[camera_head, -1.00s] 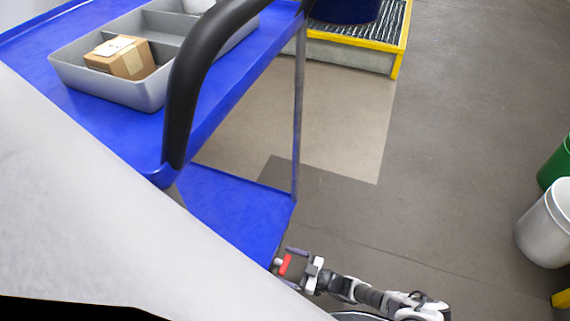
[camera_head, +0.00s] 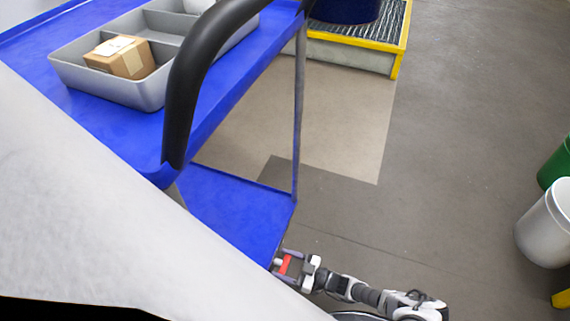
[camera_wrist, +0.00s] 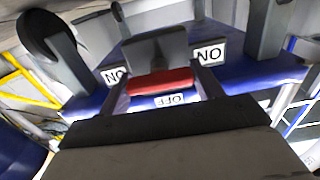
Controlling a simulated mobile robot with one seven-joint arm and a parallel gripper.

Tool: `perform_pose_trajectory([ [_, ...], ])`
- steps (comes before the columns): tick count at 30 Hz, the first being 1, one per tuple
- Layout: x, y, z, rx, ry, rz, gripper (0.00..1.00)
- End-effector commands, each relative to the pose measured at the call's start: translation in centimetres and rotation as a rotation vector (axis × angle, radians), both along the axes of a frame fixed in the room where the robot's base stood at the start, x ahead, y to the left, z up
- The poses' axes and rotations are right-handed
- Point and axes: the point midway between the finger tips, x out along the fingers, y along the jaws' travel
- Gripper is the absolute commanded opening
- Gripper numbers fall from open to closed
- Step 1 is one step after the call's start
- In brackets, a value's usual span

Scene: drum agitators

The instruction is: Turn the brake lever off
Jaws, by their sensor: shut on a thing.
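The red brake lever (camera_head: 285,264) is at the near lower corner of the blue cart. In the wrist view the red lever (camera_wrist: 160,82) lies crosswise in front of a grey block. My gripper (camera_head: 286,263) has one finger on each side of the lever and is shut on it. In the wrist view my gripper (camera_wrist: 164,92) shows its two fingers flanking the red bar. Upside-down labels are around it: an ON label (camera_wrist: 115,75) at left, another ON label (camera_wrist: 211,54) at right, and an OFF label (camera_wrist: 170,100) nearer the gripper.
The blue cart (camera_head: 235,218) has a black handle (camera_head: 180,105) and a grey tray (camera_head: 75,78) with a cardboard box (camera_head: 120,57). A yellow-edged drum platform (camera_head: 398,55) is behind. White (camera_head: 545,225) and green (camera_head: 558,165) drums stand right. The middle floor is clear.

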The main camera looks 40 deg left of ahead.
Motion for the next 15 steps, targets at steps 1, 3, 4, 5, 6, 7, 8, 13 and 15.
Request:
perform_pose_trajectory([
  [1, 0.02, -0.02, 0.04, -0.003, 0.012, 0.001, 0.43],
  [3, 0.01, -0.01, 0.06, -0.009, 0.035, 0.001, 0.43],
  [4, 0.0, 0.01, 0.06, -0.013, 0.048, 0.002, 0.43],
  [5, 0.0, 0.01, 0.06, -0.016, 0.063, 0.002, 0.43],
  [6, 0.01, 0.01, 0.07, -0.022, 0.086, 0.002, 0.43],
  [7, 0.02, 0.0, 0.06, -0.027, 0.104, 0.002, 0.43],
  [8, 0.03, -0.01, 0.05, -0.033, 0.125, 0.002, 0.43],
  [13, 0.12, -0.01, 0.07, -0.07, 0.261, 0.002, 0.43],
  [15, 0.09, 0.0, 0.07, -0.086, 0.325, 0.003, 0.43],
])
